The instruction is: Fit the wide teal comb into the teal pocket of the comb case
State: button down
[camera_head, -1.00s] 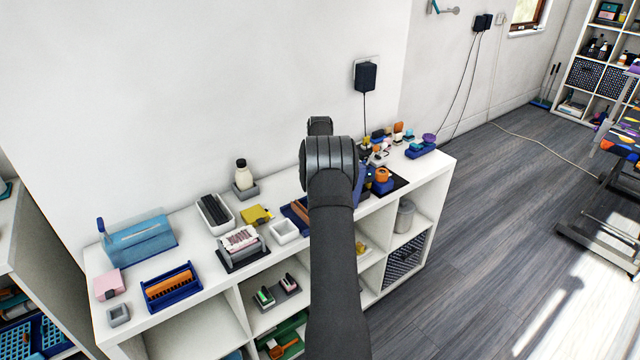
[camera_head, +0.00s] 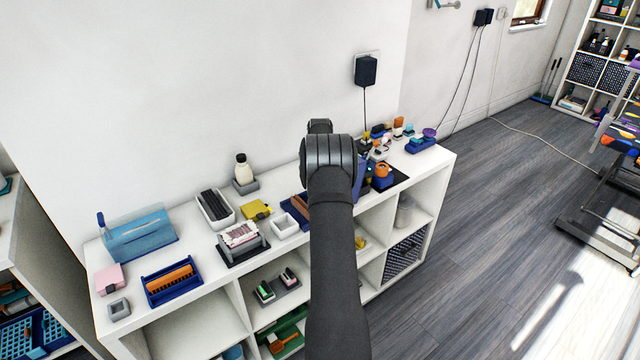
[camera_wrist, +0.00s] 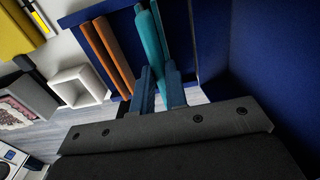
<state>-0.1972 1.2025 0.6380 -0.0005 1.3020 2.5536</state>
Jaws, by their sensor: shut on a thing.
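In the wrist view my gripper (camera_wrist: 159,86) is shut on a teal piece (camera_wrist: 148,38), which I take to be the wide teal comb. It stretches away from the fingertips as long teal bars over a dark blue tray (camera_wrist: 75,19), which looks like the comb case. Orange-brown bars (camera_wrist: 104,55) lie beside it on the left. I cannot tell comb from pocket edge among the teal bars, or whether the comb is inside the pocket. In the head view the case (camera_head: 291,211) shows partly. My arm hides my gripper and the comb there.
A white square dish (camera_head: 285,228) and a yellow item (camera_head: 257,211) stand left of the case. A tall blue surface (camera_wrist: 265,50) rises close on the right in the wrist view. An orange-topped item (camera_head: 382,171) stands right of my arm on the shelf top.

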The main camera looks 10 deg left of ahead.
jog(key=shift+f, duration=0.7)
jog(key=c, duration=1.4)
grip_release()
jog(key=shift+o, duration=0.2)
notch_tip(320, 180, up, 17)
jog(key=shift+r, duration=0.2)
notch_tip(320, 180, down, 17)
jog(key=shift+f, duration=0.2)
jog(key=shift+r, duration=0.2)
